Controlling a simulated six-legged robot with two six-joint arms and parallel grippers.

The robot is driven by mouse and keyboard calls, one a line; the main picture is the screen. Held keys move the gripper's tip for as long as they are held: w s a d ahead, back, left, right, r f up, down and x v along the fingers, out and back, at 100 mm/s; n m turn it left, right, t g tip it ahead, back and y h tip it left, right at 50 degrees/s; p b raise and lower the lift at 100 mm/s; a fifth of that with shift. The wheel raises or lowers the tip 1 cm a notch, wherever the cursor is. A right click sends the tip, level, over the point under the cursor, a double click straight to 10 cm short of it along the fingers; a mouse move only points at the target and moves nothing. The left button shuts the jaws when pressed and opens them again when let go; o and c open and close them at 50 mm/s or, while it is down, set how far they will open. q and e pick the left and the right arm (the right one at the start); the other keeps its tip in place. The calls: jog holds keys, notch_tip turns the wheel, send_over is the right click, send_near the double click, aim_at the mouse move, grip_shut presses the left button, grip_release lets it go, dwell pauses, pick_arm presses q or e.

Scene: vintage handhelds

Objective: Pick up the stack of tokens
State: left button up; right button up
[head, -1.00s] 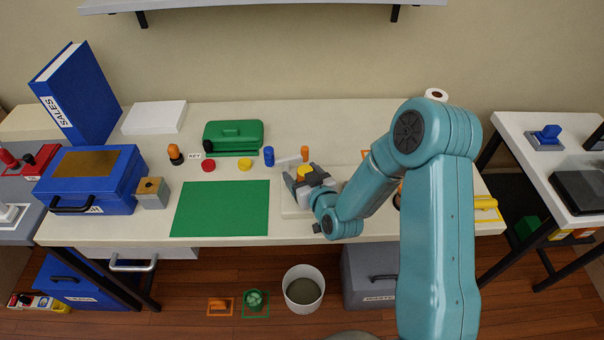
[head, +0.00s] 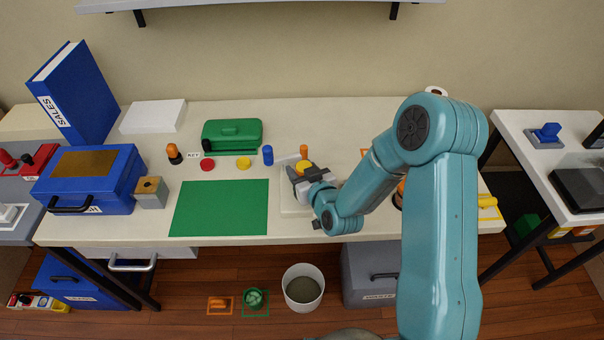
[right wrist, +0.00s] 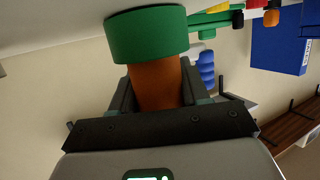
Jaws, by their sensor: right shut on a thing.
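The stack of tokens shows a yellow top (head: 303,166) in the head view, between the fingers of my right gripper (head: 304,170). In the right wrist view, the right gripper (right wrist: 155,90) is shut on the stack's orange-brown part (right wrist: 154,88). A wider green part (right wrist: 147,35) of the stack sticks out past the fingertips, close to the pale surface; I cannot tell whether it touches. The stack is over or on a pale board (head: 292,204) on the table. The yellow part is hidden in the wrist view. My left gripper is out of view.
A blue cylinder (head: 268,155) and an orange piece (head: 304,151) stand just behind the stack. A red disc (head: 207,165), a yellow disc (head: 243,164) and a green case (head: 232,133) lie to the left. A green mat (head: 220,208) covers the table's front middle.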

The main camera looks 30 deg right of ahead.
notch_tip(320, 180, up, 19)
jog(key=shift+p, duration=0.4)
